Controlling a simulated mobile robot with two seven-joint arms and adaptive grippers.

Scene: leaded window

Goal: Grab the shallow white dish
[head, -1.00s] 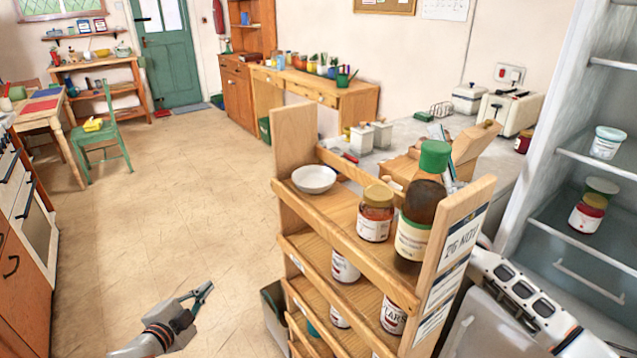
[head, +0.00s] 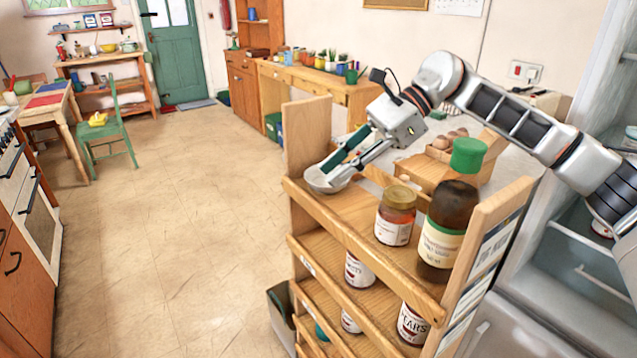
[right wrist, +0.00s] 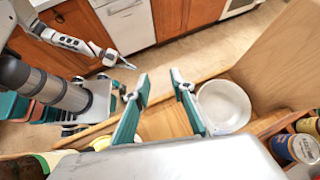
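The shallow white dish (head: 317,180) sits on the top tier of the wooden rack, at its far left end. It also shows in the right wrist view (right wrist: 224,105), to the right of the fingers. My right gripper (head: 331,172) reaches in from the right and partly covers the dish. In the right wrist view its two green fingers (right wrist: 160,77) are apart with nothing between them. The right-hand finger overlaps or lies beside the dish's near rim; contact cannot be told. My left gripper (right wrist: 110,57) shows small in the right wrist view, away from the rack.
The rack's end panel (head: 306,135) rises beside the dish. An egg box (head: 445,165) sits on the counter behind. Open floor lies to the left.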

